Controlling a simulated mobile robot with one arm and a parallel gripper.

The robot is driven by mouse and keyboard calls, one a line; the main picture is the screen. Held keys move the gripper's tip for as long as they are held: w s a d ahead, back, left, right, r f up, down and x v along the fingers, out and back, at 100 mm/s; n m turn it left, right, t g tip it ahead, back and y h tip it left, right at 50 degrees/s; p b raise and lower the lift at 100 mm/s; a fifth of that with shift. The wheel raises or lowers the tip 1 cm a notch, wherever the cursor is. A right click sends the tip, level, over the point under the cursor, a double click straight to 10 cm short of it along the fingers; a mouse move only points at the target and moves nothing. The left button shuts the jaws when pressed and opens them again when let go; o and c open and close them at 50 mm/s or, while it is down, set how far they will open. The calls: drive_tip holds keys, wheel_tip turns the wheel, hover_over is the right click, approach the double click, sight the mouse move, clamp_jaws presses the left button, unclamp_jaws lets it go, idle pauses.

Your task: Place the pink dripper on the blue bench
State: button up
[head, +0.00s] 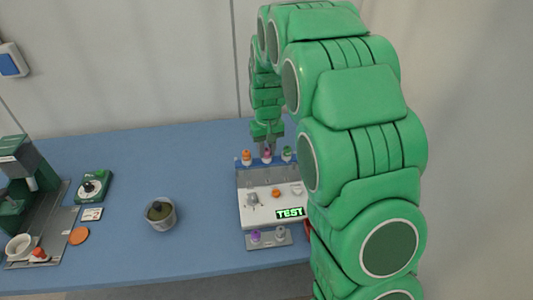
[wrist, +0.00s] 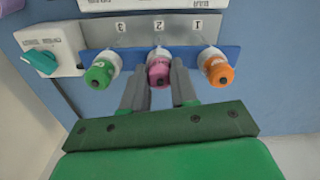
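The pink dripper (wrist: 159,72) sits in the middle slot, marked 2, of a blue-edged rack (wrist: 135,58). In the head view the pink dripper (head: 267,153) stands between an orange and a green one. My gripper (wrist: 159,72) reaches over it, with one finger on each side of the pink dripper. The fingers look apart, with narrow gaps to the dripper, so it does not look gripped. In the head view my gripper (head: 267,142) is just above the rack, partly hidden. The blue bench (head: 120,165) spreads under everything.
The green dripper (wrist: 100,72) and the orange dripper (wrist: 216,68) stand close on either side. A white device (head: 270,205) with a TEST display is in front of the rack. A pot (head: 160,213) stands left, with clear bench around it.

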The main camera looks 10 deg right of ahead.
clamp_jaws()
drive_tip(key=shift+r, duration=0.15)
drive_tip(key=shift+r, duration=1.25)
drive_tip(key=s+r, duration=1)
drive_tip(key=s, duration=0.4)
drive_tip(key=shift+d, duration=0.45)
